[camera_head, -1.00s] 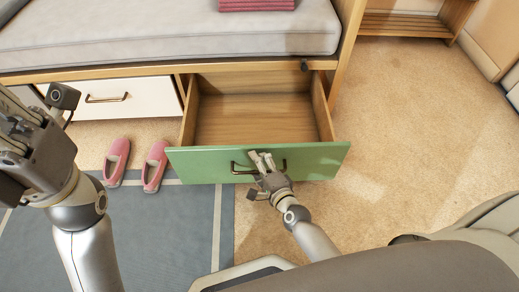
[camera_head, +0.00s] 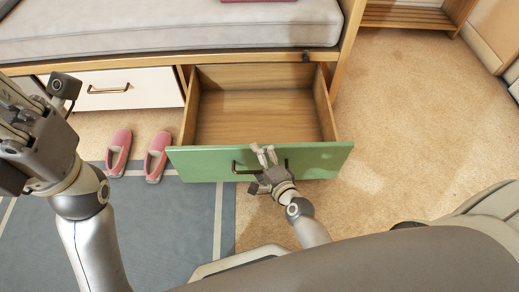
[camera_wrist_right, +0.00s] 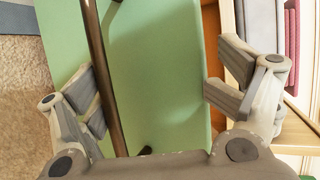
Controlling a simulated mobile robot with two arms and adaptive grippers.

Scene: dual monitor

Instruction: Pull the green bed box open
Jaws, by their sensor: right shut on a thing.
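The green bed box (camera_head: 208,164) is a wooden drawer with a green front, pulled well out from under the bed bench. Its inside is bare wood and empty. My right gripper (camera_head: 263,149) is at the middle of the front, by the dark handle (camera_head: 242,170). In the right wrist view, my right gripper (camera_wrist_right: 152,68) is shut on the front, one finger beside the handle (camera_wrist_right: 100,62) and the other past the top edge. My left gripper (camera_head: 12,125) is raised at the left, away from the box; its finger state is unclear.
A white drawer (camera_head: 130,88) is closed left of the box. Pink slippers (camera_head: 119,153) stand near the grey-blue rug (camera_head: 165,230). The grey bed cushion (camera_head: 170,30) lies above. Beige carpet (camera_head: 420,120) is clear to the right.

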